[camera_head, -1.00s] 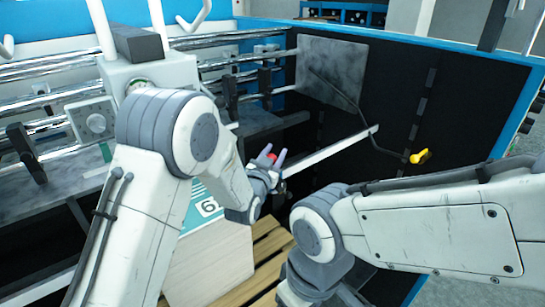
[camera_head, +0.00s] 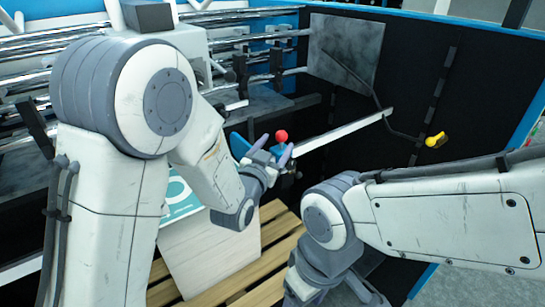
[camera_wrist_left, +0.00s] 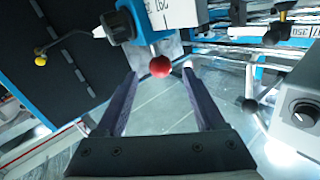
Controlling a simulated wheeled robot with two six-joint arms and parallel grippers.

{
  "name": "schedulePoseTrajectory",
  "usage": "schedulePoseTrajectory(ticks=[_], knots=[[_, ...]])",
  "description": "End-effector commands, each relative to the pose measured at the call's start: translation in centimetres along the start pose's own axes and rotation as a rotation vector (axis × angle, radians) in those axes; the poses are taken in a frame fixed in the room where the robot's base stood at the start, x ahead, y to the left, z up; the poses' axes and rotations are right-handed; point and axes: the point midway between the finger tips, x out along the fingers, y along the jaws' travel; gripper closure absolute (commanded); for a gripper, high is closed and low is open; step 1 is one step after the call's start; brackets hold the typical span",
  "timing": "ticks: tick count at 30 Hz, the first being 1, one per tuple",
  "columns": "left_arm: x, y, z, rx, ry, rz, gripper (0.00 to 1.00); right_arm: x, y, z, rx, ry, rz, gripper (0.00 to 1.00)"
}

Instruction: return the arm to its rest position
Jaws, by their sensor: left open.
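My left gripper (camera_head: 272,150) is open and empty near the middle of the head view. A red ball knob (camera_head: 281,135) shows just beyond its fingertips, with blue parts (camera_head: 240,145) beside it. In the left wrist view, the two dark fingers stand apart. The red knob (camera_wrist_left: 160,67) appears ahead of and between their tips, on a short metal stem below a blue block (camera_wrist_left: 168,17). My left arm's large elbow joint fills the left of the head view. My right arm comes in from the right; its gripper is out of view.
Metal rollers (camera_head: 235,50) and machine parts lie behind my left arm. A dark panel (camera_head: 415,90) with a blue edge and a yellow knob (camera_head: 435,140) stands at the right. A pale box (camera_head: 210,255) rests on a wooden pallet (camera_head: 275,230) below the gripper.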

Motion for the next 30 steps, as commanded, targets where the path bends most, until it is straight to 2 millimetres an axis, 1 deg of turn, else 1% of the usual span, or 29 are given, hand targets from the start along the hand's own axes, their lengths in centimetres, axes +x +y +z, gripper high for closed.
schedulePoseTrajectory(ticks=[1,3,6,16,19,23,25,26,29,30], knots=[[-0.8,0.1,0.1,0.0,0.002,0.0,0.29,0.6,0.0,0.0,0.0,0.0,0.0,0.31],[-1.5,0.0,0.1,0.0,0.001,0.0,0.29,0.8,0.1,0.0,0.0,0.0,0.0,0.31],[-2.1,0.0,0.0,0.0,0.0,0.0,0.29,0.9,0.1,0.1,-0.001,0.0,0.0,0.31],[-2.3,0.0,0.0,0.0,-0.001,0.001,0.29,0.9,0.1,0.0,-0.001,0.0,0.0,0.31],[-2.4,0.4,0.1,-0.005,-0.028,0.013,0.29,0.9,0.1,0.0,0.0,0.0,0.0,0.31],[-3.2,2.0,1.1,-0.024,-0.15,0.061,0.29,0.9,0.1,0.1,0.0,0.0,0.0,0.31],[-4.2,3.3,2.0,-0.037,-0.255,0.101,0.29,0.9,0.1,0.0,0.0,0.0,0.0,0.31],[-4.8,3.9,2.4,-0.042,-0.304,0.119,0.29,0.9,0.1,0.0,0.0,0.0,0.0,0.31],[-7.5,5.7,3.8,-0.059,-0.477,0.178,0.29,0.9,0.1,0.1,0.0,0.0,0.0,0.31],[-8.8,6.3,4.4,-0.063,-0.546,0.2,0.29,0.9,0.1,0.1,0.0,0.0,0.0,0.31]])
